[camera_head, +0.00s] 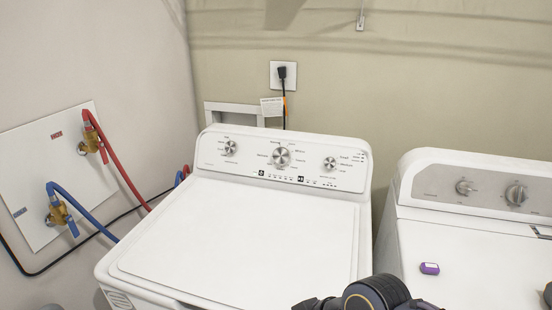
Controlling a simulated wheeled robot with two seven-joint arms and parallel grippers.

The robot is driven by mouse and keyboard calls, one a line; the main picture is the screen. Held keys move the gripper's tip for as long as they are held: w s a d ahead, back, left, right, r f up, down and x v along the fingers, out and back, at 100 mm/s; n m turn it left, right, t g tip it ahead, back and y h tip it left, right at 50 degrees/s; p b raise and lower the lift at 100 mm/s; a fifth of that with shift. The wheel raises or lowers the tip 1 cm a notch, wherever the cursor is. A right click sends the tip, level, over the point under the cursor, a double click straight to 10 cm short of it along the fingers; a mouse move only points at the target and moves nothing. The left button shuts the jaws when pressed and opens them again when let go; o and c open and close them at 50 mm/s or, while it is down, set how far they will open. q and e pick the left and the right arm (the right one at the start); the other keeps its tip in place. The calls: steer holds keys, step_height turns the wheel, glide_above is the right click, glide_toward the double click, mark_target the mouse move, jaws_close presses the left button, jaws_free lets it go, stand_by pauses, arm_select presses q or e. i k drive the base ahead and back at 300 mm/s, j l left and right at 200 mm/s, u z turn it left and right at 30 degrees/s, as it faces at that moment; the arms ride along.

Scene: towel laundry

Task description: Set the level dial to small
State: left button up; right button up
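The white washer (235,235) stands in the middle with its lid shut. A dark part of my arm (376,295) shows at the bottom edge, in front of the washer and well below the dials. Its gripper fingers cannot be made out clearly. My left gripper is not in view.
A second white machine (480,245) with two knobs stands at right, a small purple object (429,268) on its top. Red (115,160) and blue (85,210) hoses run from the left wall valves. The space above the washer lid and before its panel is clear.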

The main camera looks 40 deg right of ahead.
mark_target(329, 163)
steer(key=z, duration=0.7)
steer(key=i+z, duration=0.1)
steer(key=z, duration=0.2)
steer(key=i+j+z, duration=0.1)
steer(key=z, duration=0.2)
